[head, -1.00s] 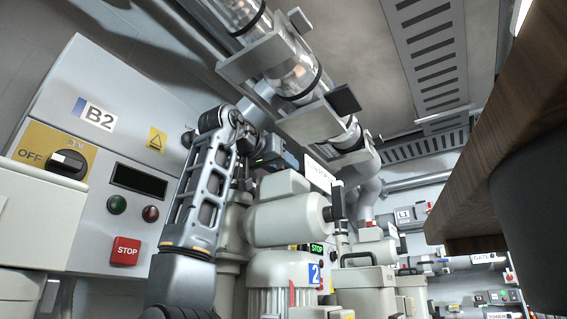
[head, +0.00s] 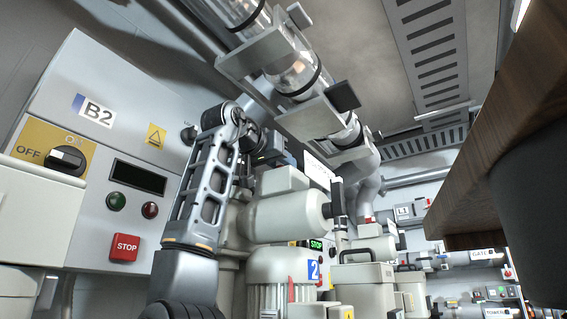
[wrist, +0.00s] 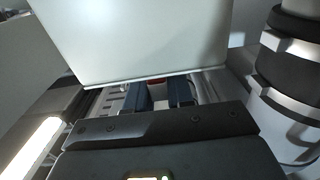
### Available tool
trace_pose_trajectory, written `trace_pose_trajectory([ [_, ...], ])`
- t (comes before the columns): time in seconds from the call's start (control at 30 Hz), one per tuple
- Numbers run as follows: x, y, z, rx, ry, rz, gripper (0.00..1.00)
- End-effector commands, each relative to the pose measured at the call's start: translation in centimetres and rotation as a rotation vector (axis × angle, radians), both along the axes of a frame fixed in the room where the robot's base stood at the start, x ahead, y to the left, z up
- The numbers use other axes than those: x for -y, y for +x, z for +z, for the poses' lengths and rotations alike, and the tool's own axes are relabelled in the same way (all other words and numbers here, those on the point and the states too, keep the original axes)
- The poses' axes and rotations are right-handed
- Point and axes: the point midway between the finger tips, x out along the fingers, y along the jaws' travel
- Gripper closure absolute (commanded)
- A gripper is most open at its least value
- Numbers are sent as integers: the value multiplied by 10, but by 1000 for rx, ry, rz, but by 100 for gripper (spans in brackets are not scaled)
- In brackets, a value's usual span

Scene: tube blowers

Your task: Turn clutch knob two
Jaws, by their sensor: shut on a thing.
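My gripper shows in the wrist view (wrist: 160,97), its two dark blue fingers close together below a large pale panel. A small red part (wrist: 157,86) shows between the fingertips, and they are shut on it. It looks like the knob, but most of it is hidden and no label is readable there. In the head view my arm reaches up and back beside the pale blower marked 2 (head: 287,218). The fingers and the knob are hidden there.
A grey B2 cabinet (head: 125,140) with an OFF/ON rotary switch (head: 67,160) and a red STOP button (head: 125,247) stands at the left. Clear tubes (head: 290,70) run overhead. A wooden edge (head: 500,130) juts in at the right. Space around my arm is tight.

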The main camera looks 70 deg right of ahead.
Motion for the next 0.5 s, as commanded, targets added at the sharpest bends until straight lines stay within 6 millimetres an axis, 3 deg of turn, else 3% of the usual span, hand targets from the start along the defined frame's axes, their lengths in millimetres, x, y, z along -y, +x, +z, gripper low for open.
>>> trace_pose_trajectory([
  [0.5, -1, -2, -1, 7, -2, 282, 100],
])
